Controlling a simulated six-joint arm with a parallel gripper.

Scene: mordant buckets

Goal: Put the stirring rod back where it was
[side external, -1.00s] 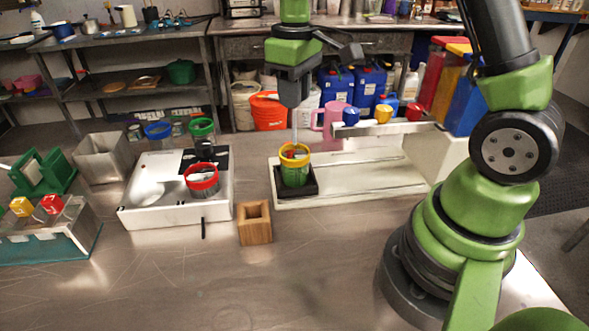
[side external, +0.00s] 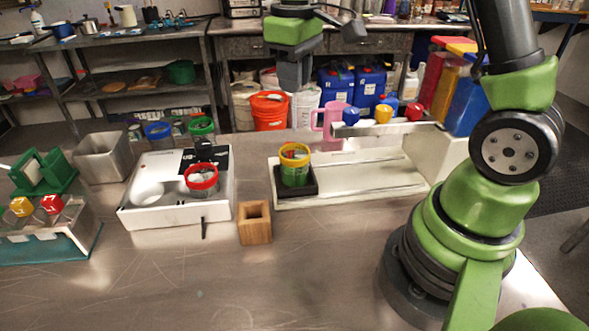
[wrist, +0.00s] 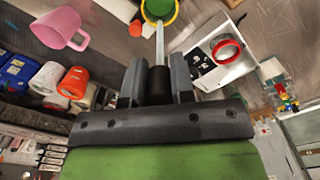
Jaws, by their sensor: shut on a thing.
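My gripper (side external: 294,78) is raised above the yellow-rimmed green bucket (side external: 294,176). In the wrist view its two fingers (wrist: 157,82) are shut on the black handle of the stirring rod (wrist: 158,42), whose pale clear shaft points toward the bucket. The rod is hard to make out in the side view. The yellow-rimmed bucket stands upright on a black base on the white stand (side external: 368,184); it also shows in the wrist view (wrist: 146,8). A wooden block with a square opening (side external: 255,229) stands on the table, left of and nearer than the bucket; its opening looks empty.
A white tray (side external: 160,214) at the left holds a red-rimmed container (side external: 201,188). A pink mug (side external: 330,132) and a beam with coloured knobs (side external: 384,128) stand behind and right of the bucket. The front table (side external: 200,285) is clear.

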